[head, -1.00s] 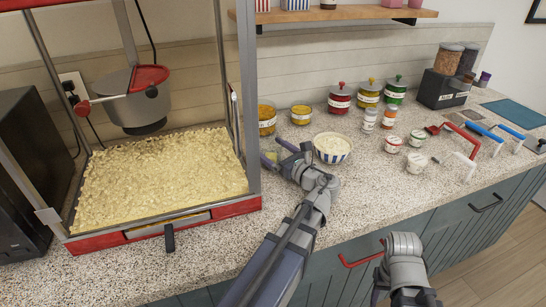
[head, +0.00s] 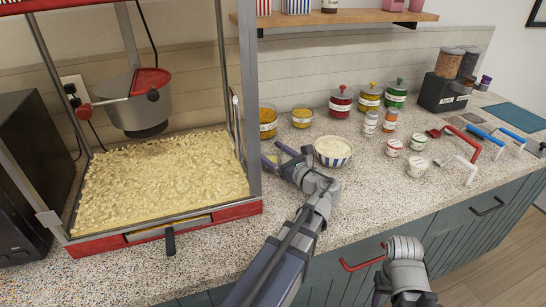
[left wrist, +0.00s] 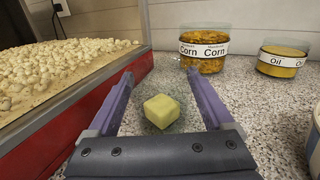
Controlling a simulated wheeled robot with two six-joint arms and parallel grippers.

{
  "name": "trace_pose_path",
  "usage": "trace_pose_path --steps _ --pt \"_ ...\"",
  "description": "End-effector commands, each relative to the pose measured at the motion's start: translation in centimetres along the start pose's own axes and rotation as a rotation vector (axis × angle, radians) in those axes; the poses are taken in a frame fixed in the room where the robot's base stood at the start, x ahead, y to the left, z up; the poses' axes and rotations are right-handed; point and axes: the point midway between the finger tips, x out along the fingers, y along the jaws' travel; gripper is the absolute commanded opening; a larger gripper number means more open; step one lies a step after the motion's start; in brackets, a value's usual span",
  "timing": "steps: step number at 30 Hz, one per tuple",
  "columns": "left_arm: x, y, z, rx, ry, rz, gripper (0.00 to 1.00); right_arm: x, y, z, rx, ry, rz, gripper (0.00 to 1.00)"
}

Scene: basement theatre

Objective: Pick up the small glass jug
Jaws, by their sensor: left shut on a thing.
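The small glass jug (left wrist: 147,123) is very transparent and hard to make out in the left wrist view. It appears as a faint clear outline around a pale yellow block (left wrist: 162,111). My left gripper (left wrist: 160,75) has a purple finger on either side of it and is shut on the jug. In the head view the left gripper (head: 275,155) is low over the counter, right of the popcorn machine, and the jug is mostly hidden there.
The popcorn machine (head: 165,238) stands close on the left. A striped bowl (head: 333,150) is just right of my left wrist. Corn (left wrist: 204,50) and oil (left wrist: 282,60) jars stand behind. Small jars, scoops and lidded pots fill the right counter. Speckled counter in front is clear.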

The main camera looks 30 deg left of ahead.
Motion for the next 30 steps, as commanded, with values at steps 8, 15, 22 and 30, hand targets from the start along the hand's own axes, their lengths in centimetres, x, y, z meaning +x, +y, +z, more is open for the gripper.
trace_pose_path --steps 8,15,22,30 --pt "0.0 -0.1 1.6 0.000 -0.001 0.000 0.18 -1.5 0.1 0.1 0.000 0.000 0.000 0.50" --pt "0.0 -0.1 4.8 0.000 -0.001 0.000 0.18 -4.8 0.5 0.3 0.000 0.000 0.000 0.50" --pt "0.0 -0.2 8.5 0.000 -0.001 0.000 0.18 -8.4 0.8 0.5 0.001 0.000 0.000 0.50" --pt "0.0 -0.3 10.1 0.000 -0.001 0.000 0.18 -10.1 1.0 0.6 0.001 0.000 0.000 0.50"
